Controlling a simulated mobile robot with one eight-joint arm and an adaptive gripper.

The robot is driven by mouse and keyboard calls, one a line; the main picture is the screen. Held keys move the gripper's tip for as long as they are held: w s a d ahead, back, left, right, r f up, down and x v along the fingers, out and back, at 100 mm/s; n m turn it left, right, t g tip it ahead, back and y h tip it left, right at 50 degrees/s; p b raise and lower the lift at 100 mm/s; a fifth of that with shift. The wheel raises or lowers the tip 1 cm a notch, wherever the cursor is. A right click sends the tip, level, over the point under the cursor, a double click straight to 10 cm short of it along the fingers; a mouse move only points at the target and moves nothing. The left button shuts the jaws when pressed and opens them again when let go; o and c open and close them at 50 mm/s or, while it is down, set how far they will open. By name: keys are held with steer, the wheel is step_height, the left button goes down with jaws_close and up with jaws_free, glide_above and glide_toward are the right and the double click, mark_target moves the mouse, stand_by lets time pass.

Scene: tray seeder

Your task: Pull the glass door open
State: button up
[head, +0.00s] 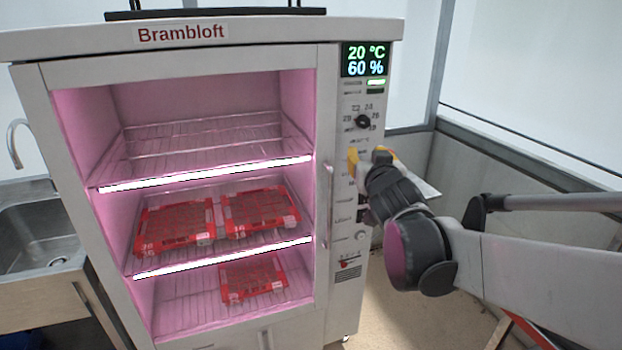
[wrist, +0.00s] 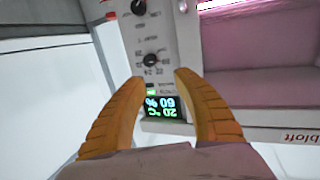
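The glass door (head: 327,107) forms the front of a white cabinet; its frame looks flush with the cabinet, so it appears shut. Its vertical handle (head: 328,205) is on the door's right side. My gripper (head: 368,153) is in front of the control panel, to the right of the handle and a little higher. The wrist view shows its two orange fingers (wrist: 161,76) spread apart with nothing between them. They point at the control panel, which appears upside down there. The handle is not clearly seen in the wrist view.
The control panel has a display (head: 366,59) and a black knob (head: 362,121). Red trays (head: 175,225) lie on the wire shelves inside the cabinet. A sink (head: 40,235) stands at the left.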

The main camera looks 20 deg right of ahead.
steer(key=w+d+r+n+t+y+p, duration=0.35)
steer(key=w+n+t+y, duration=0.2)
steer(key=w, duration=0.45)
steer(key=s+d+f+n+g+y+p, duration=0.2)
steer(key=f+n+g+y, duration=0.6)
steer(key=f, duration=1.2)
steer(key=w+a+m+t+y+b, duration=0.1)
steer(key=w+a+m+y+b, duration=0.1)
steer(key=w+a, duration=0.5)
steer(key=shift+w+f+m+t+b, duration=0.15)
steer(key=shift+w+m+t+b, duration=0.15)
steer(key=shift+m, duration=0.25)
jaws_close()
